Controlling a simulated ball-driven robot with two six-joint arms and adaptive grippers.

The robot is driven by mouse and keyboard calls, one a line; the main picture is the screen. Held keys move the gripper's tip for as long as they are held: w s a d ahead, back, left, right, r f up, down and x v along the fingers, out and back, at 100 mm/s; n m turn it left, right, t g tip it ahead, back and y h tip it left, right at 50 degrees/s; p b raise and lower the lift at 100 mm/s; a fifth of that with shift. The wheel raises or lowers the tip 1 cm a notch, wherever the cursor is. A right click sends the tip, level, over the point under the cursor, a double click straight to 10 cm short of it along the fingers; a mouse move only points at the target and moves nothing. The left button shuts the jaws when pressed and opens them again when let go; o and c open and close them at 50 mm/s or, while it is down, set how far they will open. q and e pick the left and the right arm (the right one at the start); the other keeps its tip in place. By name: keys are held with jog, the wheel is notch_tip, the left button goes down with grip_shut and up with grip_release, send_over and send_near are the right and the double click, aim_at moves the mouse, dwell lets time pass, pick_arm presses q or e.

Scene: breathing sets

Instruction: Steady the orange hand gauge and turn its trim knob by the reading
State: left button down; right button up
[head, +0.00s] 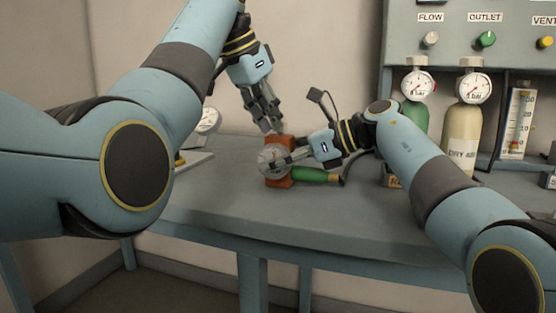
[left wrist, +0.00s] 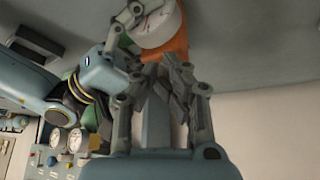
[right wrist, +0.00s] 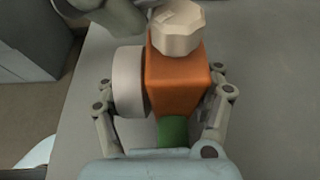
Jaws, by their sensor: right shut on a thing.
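The orange hand gauge (head: 285,178) is on or just above the table, with its round white dial (head: 270,158) toward the head camera and a green handle (head: 314,174) reaching right. My right gripper (head: 284,160) is shut on the gauge; in the right wrist view its fingers flank the orange body (right wrist: 180,85) and the dial housing (right wrist: 127,80). The cream trim knob (right wrist: 178,32) stands at the body's far end. My left gripper (head: 269,128) is above the gauge, apart from the knob, its fingers a little open with nothing between them. The dial's reading is too small to tell.
The grey table (head: 220,200) is clear in front of the gauge. A panel with FLOW and OUTLET knobs (head: 485,39) stands at the right, above green and cream cylinders (head: 464,130) with gauges. Another dial (head: 208,120) stands at the back left, partly behind my left arm.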

pick_arm(q)
jog(key=shift+w+a, duration=0.25)
jog(key=shift+a, duration=0.05)
pick_arm(e)
jog(key=shift+s, duration=0.1)
pick_arm(q)
jog(key=shift+w+a, duration=0.2)
jog(key=shift+w, duration=0.05)
pick_arm(e)
jog(key=shift+a, duration=0.1)
pick_arm(q)
jog(key=shift+s+a+r, duration=0.15)
jog(key=shift+s+a, duration=0.05)
jog(key=shift+a, duration=0.05)
jog(key=shift+r, duration=2.85)
pick_arm(e)
jog(key=o, duration=1.7)
